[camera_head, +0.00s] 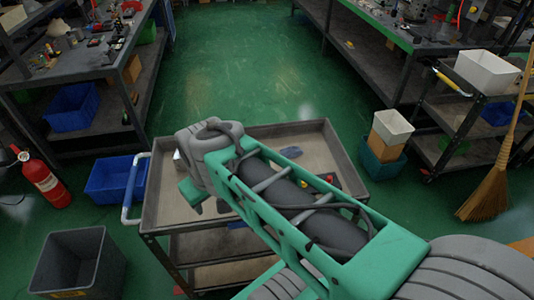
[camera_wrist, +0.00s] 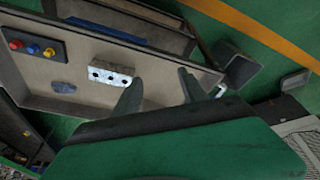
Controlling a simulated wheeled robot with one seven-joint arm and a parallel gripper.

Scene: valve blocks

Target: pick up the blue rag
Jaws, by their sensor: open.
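The blue rag (camera_head: 290,151) is a small dark slate-blue patch lying flat on the grey cart's top tray (camera_head: 262,131), near its far edge and right of my forearm. In the wrist view the rag (camera_wrist: 63,86) lies at the left, below a panel with coloured knobs. My gripper (camera_wrist: 160,90) is open, its two fingers spread with nothing between them. It is over the tray, to one side of the rag and apart from it. In the head view my arm hides much of the tray.
The knob panel (camera_wrist: 35,47) and a white block with dark holes (camera_wrist: 111,75) sit on the tray near the rag. A blue handle (camera_head: 131,190) is on the cart's left side. Workbenches stand left and right; a grey bin (camera_head: 75,262) stands front left.

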